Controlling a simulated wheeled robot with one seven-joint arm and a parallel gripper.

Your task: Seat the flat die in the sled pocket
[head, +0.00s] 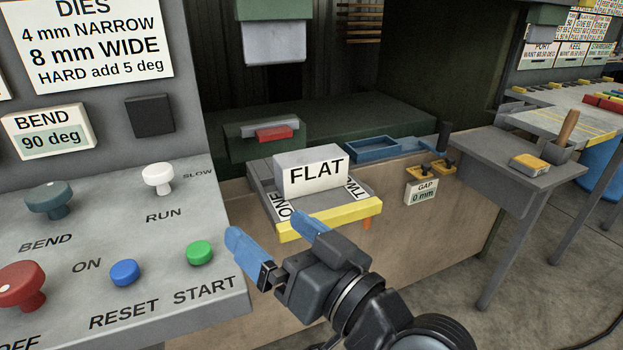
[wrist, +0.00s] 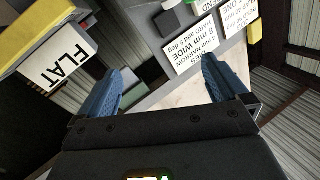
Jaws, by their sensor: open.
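The flat die, a pale block marked FLAT (head: 311,172), stands upright on the grey sled (head: 335,212), at its back, behind the labels ONE and TWO. It also shows at the upper left of the wrist view (wrist: 62,62). The die hides the part of the sled under it, so I cannot tell whether it sits in a pocket. My gripper (head: 272,234) is open, with blue fingers apart and nothing between them. It is in front of the sled's yellow front edge (head: 330,221), apart from the die. The wrist view shows both fingers (wrist: 168,85) spread.
A control panel with knobs and buttons (head: 125,272) fills the left. A blue tray (head: 372,150) lies on the bench behind the sled. A grey side table (head: 505,165) stands at right. The press head (head: 274,42) hangs above. Open floor shows at lower right.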

